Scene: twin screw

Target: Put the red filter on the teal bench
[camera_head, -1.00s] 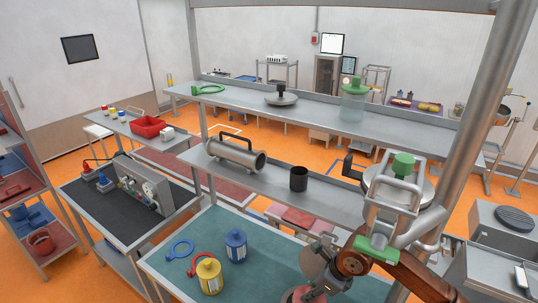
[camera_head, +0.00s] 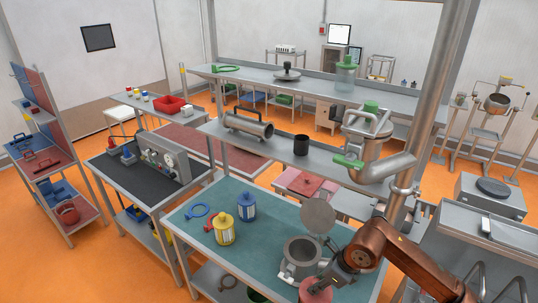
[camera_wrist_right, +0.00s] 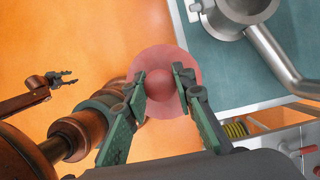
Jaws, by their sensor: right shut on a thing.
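My right gripper (camera_head: 330,282) is shut on the red filter (camera_head: 315,290), a round, see-through red disc with a knob. In the right wrist view the fingers (camera_wrist_right: 160,88) close on the knob of the red filter (camera_wrist_right: 160,60). The filter shows mostly over orange floor, with its right side overlapping the edge of the teal bench (camera_wrist_right: 200,60). In the head view the teal bench (camera_head: 262,228) lies beyond the gripper. My left gripper (camera_wrist_right: 62,78) shows small at the left of the wrist view, its fingers apart and empty.
A grey pot (camera_head: 300,252) with a raised round lid (camera_head: 318,216) stands on the bench's near right part. A yellow canister (camera_head: 222,230), a blue canister (camera_head: 247,206) and a blue ring (camera_head: 198,211) stand left. The bench's middle is clear. A steel post (camera_head: 420,130) rises at right.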

